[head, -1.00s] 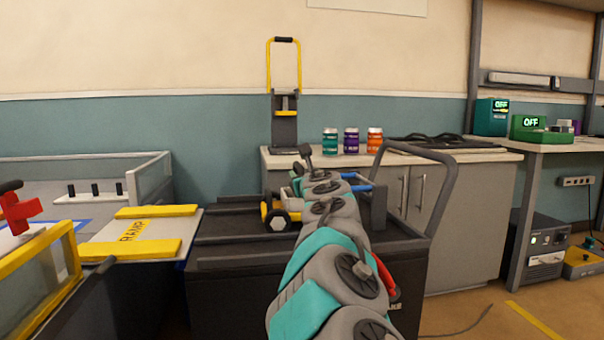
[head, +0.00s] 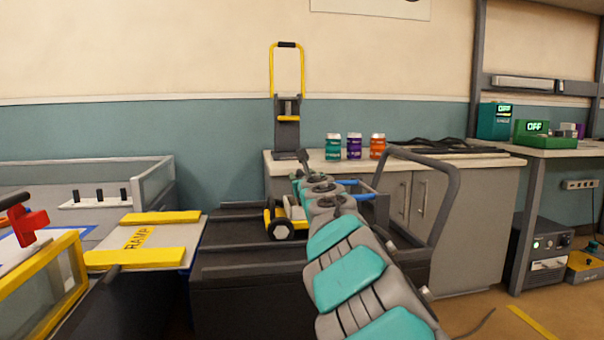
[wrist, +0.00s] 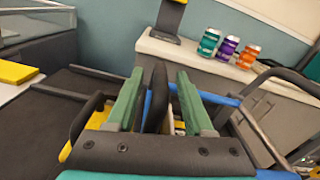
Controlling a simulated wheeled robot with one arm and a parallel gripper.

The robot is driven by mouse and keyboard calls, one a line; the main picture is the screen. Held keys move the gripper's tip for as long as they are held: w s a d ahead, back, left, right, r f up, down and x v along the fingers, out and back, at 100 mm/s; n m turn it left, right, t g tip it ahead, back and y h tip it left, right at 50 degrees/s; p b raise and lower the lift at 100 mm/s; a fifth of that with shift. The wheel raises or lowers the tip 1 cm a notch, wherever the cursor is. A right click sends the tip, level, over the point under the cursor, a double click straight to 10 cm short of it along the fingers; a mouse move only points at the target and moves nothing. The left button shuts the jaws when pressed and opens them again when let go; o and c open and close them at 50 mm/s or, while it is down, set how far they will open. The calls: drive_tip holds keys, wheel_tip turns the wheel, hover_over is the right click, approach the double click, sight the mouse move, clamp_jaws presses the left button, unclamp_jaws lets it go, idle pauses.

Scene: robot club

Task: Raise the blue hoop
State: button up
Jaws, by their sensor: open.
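The blue hoop (head: 366,196) shows in the head view as a short blue bar just right of my arm's far end. In the wrist view the blue hoop (wrist: 217,98) runs across behind my gripper's fingers. It belongs to, or lies against, a small yellow and white wheeled machine (head: 283,228) on the black cart. My gripper (wrist: 160,88) has two green fingers standing apart. A dark upright piece (wrist: 156,98) shows between them; I cannot tell whether it is the hoop's grip or touches the fingers. In the head view my arm hides the fingers.
The black cart (head: 240,272) has a grey push handle (head: 450,185) at right. A ramp board (head: 145,240) with yellow strips adjoins at left. Floor at lower right is partly free.

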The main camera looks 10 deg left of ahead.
drive_tip(key=shift+w, duration=0.25)
clamp_jaws()
idle(0.4)
idle(1.0)
